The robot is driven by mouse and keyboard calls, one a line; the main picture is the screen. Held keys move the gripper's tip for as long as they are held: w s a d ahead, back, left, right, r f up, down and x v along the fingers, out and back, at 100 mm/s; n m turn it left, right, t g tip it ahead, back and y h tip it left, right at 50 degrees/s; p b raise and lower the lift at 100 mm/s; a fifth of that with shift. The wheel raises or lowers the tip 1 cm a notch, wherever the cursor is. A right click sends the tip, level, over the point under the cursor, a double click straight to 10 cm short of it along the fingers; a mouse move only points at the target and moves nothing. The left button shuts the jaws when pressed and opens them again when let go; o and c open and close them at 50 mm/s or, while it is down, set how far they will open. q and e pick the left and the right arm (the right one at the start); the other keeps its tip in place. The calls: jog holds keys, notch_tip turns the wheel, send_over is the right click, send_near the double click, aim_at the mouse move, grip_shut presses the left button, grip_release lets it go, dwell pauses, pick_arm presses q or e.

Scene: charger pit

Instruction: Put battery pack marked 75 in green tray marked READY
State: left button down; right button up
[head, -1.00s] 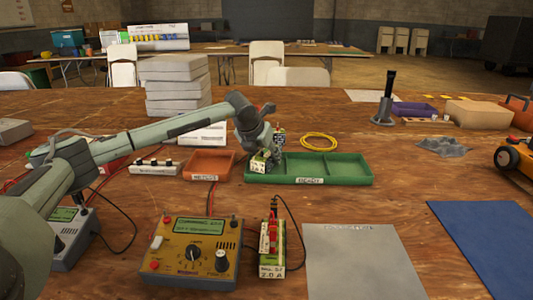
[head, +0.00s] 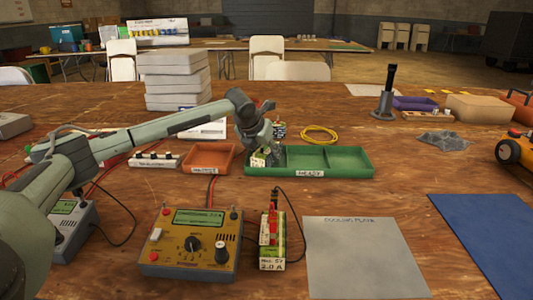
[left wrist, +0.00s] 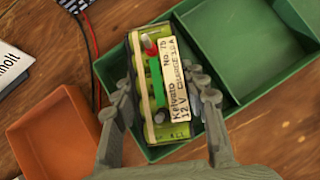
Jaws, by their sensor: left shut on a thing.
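The battery pack marked No. 75 (left wrist: 158,88) has a yellow-green body, a cream label, and red and black terminals. It also shows small in the head view (head: 258,160). My left gripper (left wrist: 165,100) is shut on it, one finger on each long side; it also shows in the head view (head: 263,150). The pack is at the left compartment of the green tray marked READY (head: 345,170), which lies behind it in the left wrist view (left wrist: 275,75). I cannot tell whether the pack touches the tray floor. The middle and right compartments look empty. My right gripper is not in view.
An orange tray (head: 209,170) stands just left of the green one. A yellow meter box (head: 190,255) and another pack with leads (head: 272,240) stand in front, beside a grey plate (head: 363,260). A yellow cable coil (head: 320,130) lies behind the green tray.

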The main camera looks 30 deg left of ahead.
pick_arm(q)
jog(key=shift+f+b, duration=0.35)
jog(key=shift+b, duration=0.05)
jog(key=c, duration=1.1)
grip_release()
jog(key=shift+c, duration=0.2)
jog(key=o, duration=0.4)
jog(key=shift+f, duration=0.1)
jog(key=shift+c, duration=0.2)
